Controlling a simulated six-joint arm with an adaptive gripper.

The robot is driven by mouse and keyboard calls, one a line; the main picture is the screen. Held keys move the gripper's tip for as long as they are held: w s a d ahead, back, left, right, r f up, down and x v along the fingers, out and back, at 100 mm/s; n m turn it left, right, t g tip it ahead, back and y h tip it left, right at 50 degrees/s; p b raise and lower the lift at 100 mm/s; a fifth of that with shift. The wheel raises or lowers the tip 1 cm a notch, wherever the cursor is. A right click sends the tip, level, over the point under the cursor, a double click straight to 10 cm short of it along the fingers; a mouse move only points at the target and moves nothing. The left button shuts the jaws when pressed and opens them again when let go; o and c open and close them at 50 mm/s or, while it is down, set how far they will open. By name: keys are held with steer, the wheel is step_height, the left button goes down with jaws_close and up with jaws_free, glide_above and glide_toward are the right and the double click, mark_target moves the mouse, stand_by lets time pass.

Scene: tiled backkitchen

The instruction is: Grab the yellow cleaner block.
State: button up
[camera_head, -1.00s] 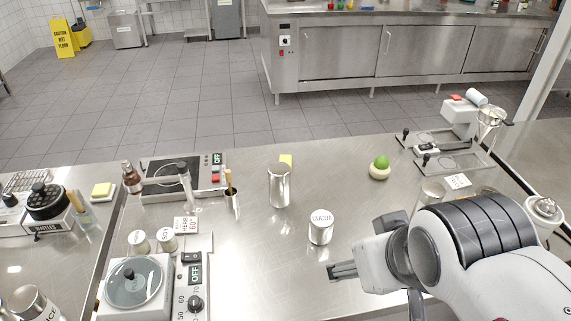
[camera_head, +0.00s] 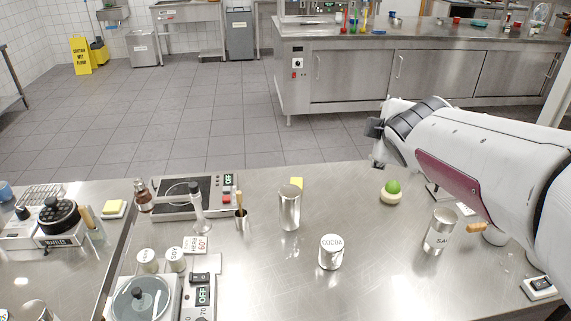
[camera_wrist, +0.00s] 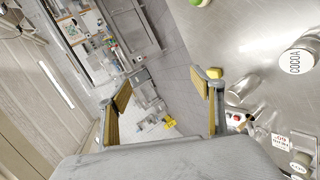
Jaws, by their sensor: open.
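A small yellow block (camera_head: 296,183) sits on the steel counter in the head view, partly hidden behind a tall steel canister (camera_head: 289,208). In the wrist view the yellow block (camera_wrist: 213,73) shows beside the tip of the right finger, at the counter's edge. A second block, yellow and white (camera_head: 114,208), lies on the left counter in the head view. My gripper (camera_wrist: 158,90) is open and empty in the wrist view, with the floor and far kitchen seen between its fingers. In the head view it is raised, right of the yellow block and apart from it; its fingers are barely visible.
A cocoa tin (camera_head: 331,253) stands in front of the canister. A hot plate (camera_head: 178,195) and a tool holder (camera_head: 241,218) stand to the left.

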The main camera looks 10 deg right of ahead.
steer(key=w+a+f+n+t+y, duration=0.1)
steer(key=w+f+n+y, duration=0.2)
steer(key=w+n, duration=0.65)
steer(key=w+a+f+n+t+y, duration=0.1)
steer(key=w+f+n+y, duration=0.2)
steer(key=w+n, duration=0.65)
steer(key=a+f+n+g+y, duration=0.1)
steer(key=f+n+g+y, duration=0.1)
steer(key=f+n, duration=0.2)
steer(key=a+f+n+g+y, duration=0.1)
steer(key=f+n+y, duration=0.2)
steer(key=f, duration=0.6)
steer(key=a+f+n+g+y, duration=0.2)
steer(key=f+n+y, duration=0.1)
steer(key=f+n, duration=0.3)
steer(key=shift+s+f+n+g, duration=0.1)
steer(key=shift+f+n+g, duration=0.25)
steer(key=shift+n, duration=0.25)
steer(key=shift+s+f+n, duration=0.25)
steer(key=shift+f+n, duration=0.05)
steer(key=shift+f, duration=0.15)
steer(key=shift+x, duration=1.35)
